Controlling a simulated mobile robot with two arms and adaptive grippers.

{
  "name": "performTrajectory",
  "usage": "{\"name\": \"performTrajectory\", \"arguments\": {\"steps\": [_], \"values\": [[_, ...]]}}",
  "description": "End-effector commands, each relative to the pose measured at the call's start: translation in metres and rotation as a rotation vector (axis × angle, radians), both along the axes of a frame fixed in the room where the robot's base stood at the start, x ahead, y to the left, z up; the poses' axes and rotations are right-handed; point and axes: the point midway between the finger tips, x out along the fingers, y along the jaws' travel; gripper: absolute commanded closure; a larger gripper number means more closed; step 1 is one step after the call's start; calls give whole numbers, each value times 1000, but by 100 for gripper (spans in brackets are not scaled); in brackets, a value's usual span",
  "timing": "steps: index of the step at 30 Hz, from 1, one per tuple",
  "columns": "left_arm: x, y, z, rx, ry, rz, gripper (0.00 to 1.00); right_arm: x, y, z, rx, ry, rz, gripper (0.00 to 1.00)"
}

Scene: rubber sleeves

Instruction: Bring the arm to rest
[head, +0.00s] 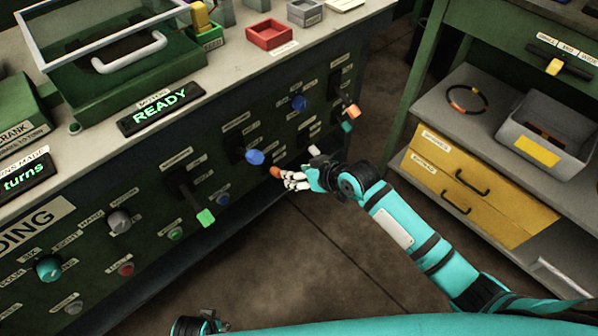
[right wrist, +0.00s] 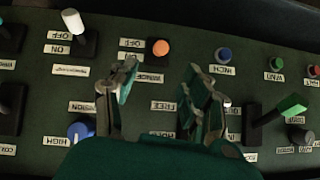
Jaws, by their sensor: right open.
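My right arm (head: 415,240), teal with black bands, reaches in from the lower right toward the front panel of the green console (head: 110,240). My right gripper (head: 285,179) is in front of the panel beside an orange knob (head: 275,172). In the right wrist view the right gripper (right wrist: 162,92) is open, with nothing between its two fingers. The orange knob (right wrist: 160,47) shows beyond the fingertips, roughly between them. The head view does not settle whether a finger touches it.
Near the hand are a blue knob (head: 255,157), a green-tipped lever (head: 205,217) and an orange-tipped lever (head: 352,111). A shelf at right holds a grey bin (head: 545,135) and yellow drawers (head: 478,190). Bare floor (head: 310,265) lies between console and shelf.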

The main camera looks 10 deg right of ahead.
Motion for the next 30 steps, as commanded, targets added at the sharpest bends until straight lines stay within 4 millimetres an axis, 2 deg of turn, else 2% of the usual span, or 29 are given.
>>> {"name": "performTrajectory", "arguments": {"steps": [9,11,14,17,18,21,24,30], "values": [[-1,0,0,-1,2,0,64,-2,-1,-4,-2,5,-4,52],[-1,-1,-1,0,3,0,64,-7,-4,-14,-9,20,-17,52],[-1,-1,0,-1,2,0,64,-28,-19,-50,-38,75,-66,52],[-1,0,0,-1,2,0,64,-66,-42,-102,-92,161,-135,52],[-1,0,0,-1,2,0,64,-85,-53,-124,-120,200,-163,52],[-1,0,0,-1,1,0,64,-133,-78,-169,-187,288,-223,52],[0,0,0,-1,1,0,64,-176,-98,-200,-244,359,-261,52],[0,0,0,-1,1,0,64,-250,-127,-241,-335,474,-308,52]]}}
